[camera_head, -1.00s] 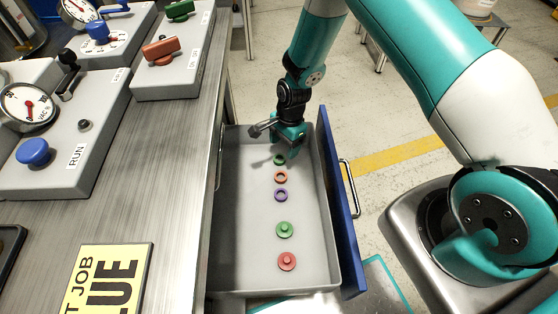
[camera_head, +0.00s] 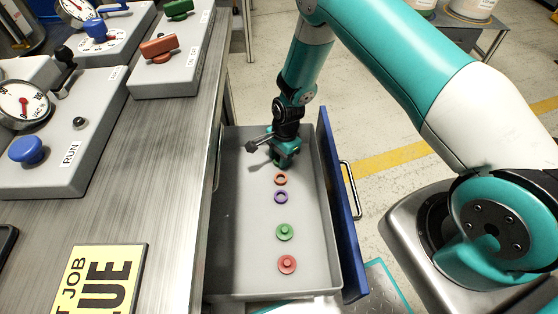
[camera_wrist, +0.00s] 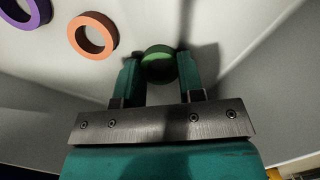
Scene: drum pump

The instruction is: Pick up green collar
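The green collar (camera_wrist: 159,64) shows in the wrist view between the tips of my gripper's two fingers (camera_wrist: 158,72). The fingers stand apart, one on each side of it, with little or no gap. I cannot tell whether they press on it. In the head view my gripper (camera_head: 283,163) points down into the far part of the grey drawer (camera_head: 236,215) and hides the green collar.
An orange collar (camera_head: 280,179) and a purple collar (camera_head: 281,197) lie nearby in the drawer. A green knobbed disc (camera_head: 285,232) and a red one (camera_head: 287,264) lie closer. The drawer's blue front (camera_head: 340,215) and the workbench (camera_head: 150,190) flank it.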

